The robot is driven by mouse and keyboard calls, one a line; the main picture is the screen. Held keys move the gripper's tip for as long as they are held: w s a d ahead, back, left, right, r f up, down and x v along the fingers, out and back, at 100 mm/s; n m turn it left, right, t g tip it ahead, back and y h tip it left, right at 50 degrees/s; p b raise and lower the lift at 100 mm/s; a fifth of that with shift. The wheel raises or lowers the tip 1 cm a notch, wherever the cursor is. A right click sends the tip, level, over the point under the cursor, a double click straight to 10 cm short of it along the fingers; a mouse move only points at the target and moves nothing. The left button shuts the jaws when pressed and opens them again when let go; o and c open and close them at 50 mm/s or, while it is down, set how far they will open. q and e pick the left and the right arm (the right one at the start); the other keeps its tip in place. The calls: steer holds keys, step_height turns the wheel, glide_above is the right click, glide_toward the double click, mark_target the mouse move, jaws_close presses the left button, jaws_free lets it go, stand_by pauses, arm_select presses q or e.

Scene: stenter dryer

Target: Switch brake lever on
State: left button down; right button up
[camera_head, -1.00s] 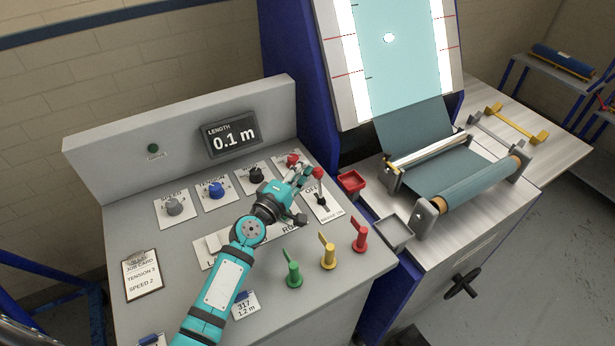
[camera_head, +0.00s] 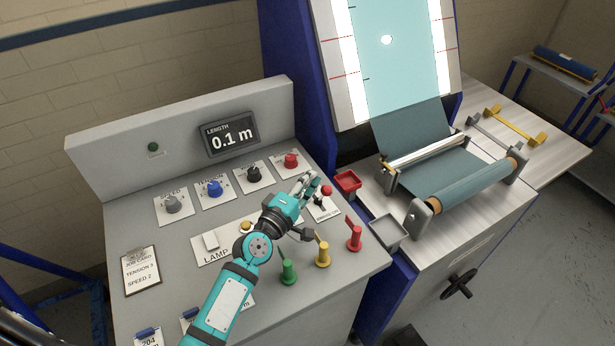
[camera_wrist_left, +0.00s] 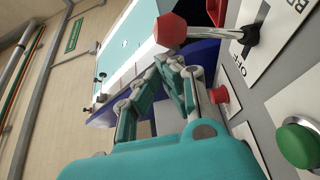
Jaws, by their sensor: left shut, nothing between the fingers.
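The brake lever (camera_head: 326,190), with a red ball on a metal shaft, stands on its white plate (camera_head: 325,212) at the console's right side. In the left wrist view the red ball (camera_wrist_left: 170,32) is just beyond my fingers. Its shaft runs to a dark pivot on the plate, between the OFF lettering and a cut-off "BR" label. My left gripper (camera_head: 313,184) is shut and empty. Its fingertips are right beside the lever's ball; I cannot tell whether they touch. They also show in the left wrist view (camera_wrist_left: 168,66). My gripper hides part of the plate. My right gripper is not in view.
Green (camera_head: 288,270), yellow (camera_head: 322,252) and red (camera_head: 355,237) handles stand in front of my left gripper. Red (camera_head: 347,182) and grey (camera_head: 389,231) trays lie to the right.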

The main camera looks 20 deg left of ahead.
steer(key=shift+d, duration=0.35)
